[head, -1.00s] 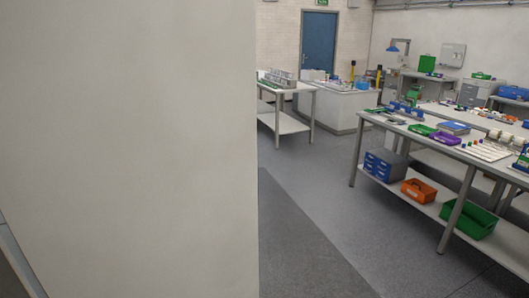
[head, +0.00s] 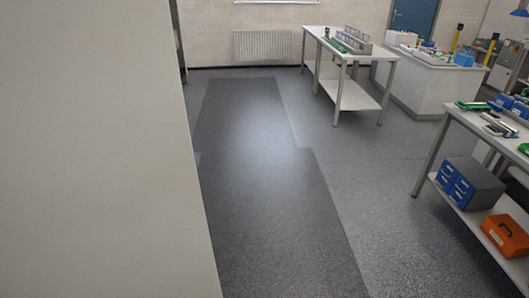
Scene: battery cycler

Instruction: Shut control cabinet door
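A large plain pale grey panel (head: 90,150) fills the left side of the head view, very close to the camera. It has a straight vertical edge on its right. I cannot tell whether it is the control cabinet's door or its side wall. No handle, hinge or opening shows on it. My gripper is not in view.
A dark floor strip (head: 265,200) runs clear toward the radiator (head: 264,48) on the back wall. A white table (head: 355,92) with metal trays stands at centre right. A workbench (head: 470,125) at right holds blue drawers (head: 468,183) and an orange tote (head: 506,235) below.

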